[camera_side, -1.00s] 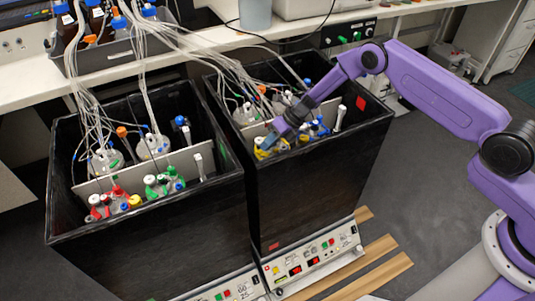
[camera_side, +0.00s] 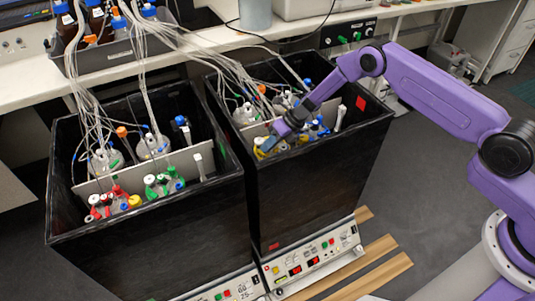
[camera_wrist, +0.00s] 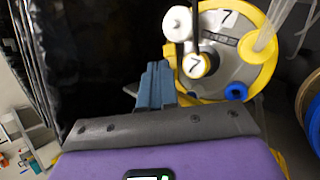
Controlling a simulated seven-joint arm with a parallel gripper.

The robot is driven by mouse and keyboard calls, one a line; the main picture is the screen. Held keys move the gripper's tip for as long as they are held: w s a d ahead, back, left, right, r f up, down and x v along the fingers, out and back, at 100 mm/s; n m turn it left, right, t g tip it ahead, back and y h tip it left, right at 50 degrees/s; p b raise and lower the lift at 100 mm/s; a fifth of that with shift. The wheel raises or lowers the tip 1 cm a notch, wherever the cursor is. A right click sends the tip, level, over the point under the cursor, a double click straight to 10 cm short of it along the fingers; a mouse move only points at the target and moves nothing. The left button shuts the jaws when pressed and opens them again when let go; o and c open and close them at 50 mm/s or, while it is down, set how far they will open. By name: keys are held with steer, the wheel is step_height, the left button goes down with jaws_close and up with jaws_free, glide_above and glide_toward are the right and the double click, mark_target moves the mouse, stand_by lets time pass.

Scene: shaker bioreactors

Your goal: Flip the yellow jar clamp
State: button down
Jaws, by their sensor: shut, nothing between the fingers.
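The yellow-trimmed jar (camera_wrist: 232,62) shows in the wrist view at the upper right, with a grey lid marked with sevens and a yellow ring around it. In the side view its yellow parts (camera_side: 262,152) are at the front of the right black box. I cannot tell the clamp apart from the ring. My gripper (camera_wrist: 156,80) is shut and empty, its blue-grey fingers together at the left of the jar. Whether the fingertips touch the jar is unclear. In the side view my gripper (camera_side: 272,143) is just above the yellow jar and hides part of it.
The right black box (camera_side: 320,185) has walls close around the jars. Blue-trimmed jar parts (camera_side: 322,132) are to the right. Tubes (camera_side: 220,52) run from the bench to the jars. The left black box (camera_side: 150,245) holds red and green jars.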

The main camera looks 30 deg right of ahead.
steer(key=shift+s+f, duration=0.1)
steer(key=shift+f, duration=0.25)
stand_by(0.4)
steer(key=shift+r, duration=0.1)
steer(key=shift+r, duration=0.7)
steer(key=shift+w+a+r, duration=0.1)
steer(key=shift+w+r, duration=0.1)
steer(key=shift+r, duration=0.65)
steer(key=shift+w+a+r, duration=0.1)
steer(key=shift+w+r, duration=0.05)
steer(key=shift+r, duration=0.65)
steer(key=shift+w+a+r, duration=0.1)
steer(key=shift+w+r, duration=0.1)
steer(key=shift+r, duration=0.65)
